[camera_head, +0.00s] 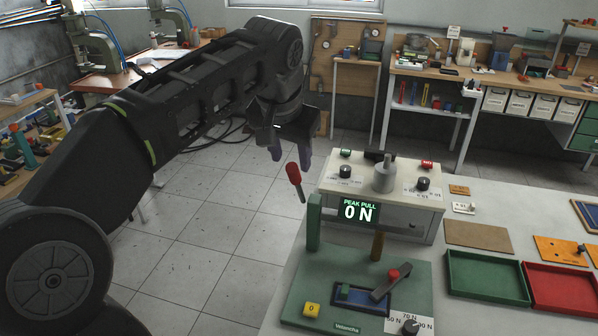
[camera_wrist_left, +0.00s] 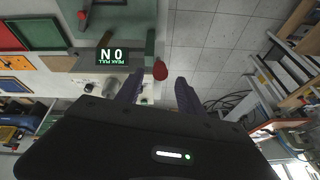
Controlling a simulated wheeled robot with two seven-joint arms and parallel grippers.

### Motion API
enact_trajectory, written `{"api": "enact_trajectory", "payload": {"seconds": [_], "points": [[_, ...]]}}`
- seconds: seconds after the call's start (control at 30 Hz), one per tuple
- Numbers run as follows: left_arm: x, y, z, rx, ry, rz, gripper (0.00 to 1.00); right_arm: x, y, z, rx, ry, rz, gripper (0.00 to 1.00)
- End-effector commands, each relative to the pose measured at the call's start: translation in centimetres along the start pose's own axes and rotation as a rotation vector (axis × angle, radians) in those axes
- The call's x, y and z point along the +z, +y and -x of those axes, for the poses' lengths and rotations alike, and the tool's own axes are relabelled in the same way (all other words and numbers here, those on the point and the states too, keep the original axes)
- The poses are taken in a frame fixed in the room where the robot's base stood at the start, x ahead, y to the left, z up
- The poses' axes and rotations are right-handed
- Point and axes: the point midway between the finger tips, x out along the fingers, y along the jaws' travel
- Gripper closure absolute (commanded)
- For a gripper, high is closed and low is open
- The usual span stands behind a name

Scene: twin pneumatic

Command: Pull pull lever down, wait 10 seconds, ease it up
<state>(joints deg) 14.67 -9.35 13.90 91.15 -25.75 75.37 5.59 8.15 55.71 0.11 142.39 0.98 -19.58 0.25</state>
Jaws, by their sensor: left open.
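The pull lever (camera_head: 294,174) has a red grip on a thin dark rod and stands up, tilted, at the left side of the beige tester (camera_head: 420,208). The tester's green display (camera_head: 358,211) reads PEAK PULL 0 N. My left gripper (camera_head: 289,158) is open and empty, with its purple fingers just above and behind the red grip in the head view. In the left wrist view the red grip (camera_wrist_left: 160,69) shows beyond the fingertips of my left gripper (camera_wrist_left: 159,84), roughly between them. I cannot tell whether they touch. My right gripper is out of view.
A green fixture (camera_head: 301,270) with a post, a red-tipped clamp and a yellow 0 block stands in front of the tester. A green tray (camera_head: 487,298) and a red tray (camera_head: 562,308) lie to the right. Open tiled floor (camera_head: 220,220) lies left of the bench.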

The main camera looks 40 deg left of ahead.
Motion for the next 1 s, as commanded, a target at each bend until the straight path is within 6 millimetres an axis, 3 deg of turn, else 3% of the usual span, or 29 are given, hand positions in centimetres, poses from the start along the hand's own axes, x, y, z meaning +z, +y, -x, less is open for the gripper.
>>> {"api": "enact_trajectory", "payload": {"seconds": [0.27, 0.7, 1.0], "points": [[0.0, 0.0, -0.6, 0.000, -0.003, 0.000, 0.55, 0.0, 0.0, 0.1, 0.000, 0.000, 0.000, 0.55], [0.0, 0.0, -6.6, 0.000, -0.004, -0.002, 0.55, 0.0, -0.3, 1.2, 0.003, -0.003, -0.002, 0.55], [0.0, 0.0, -7.9, 0.000, 0.000, -0.001, 0.55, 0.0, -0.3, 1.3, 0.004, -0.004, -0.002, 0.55]]}}
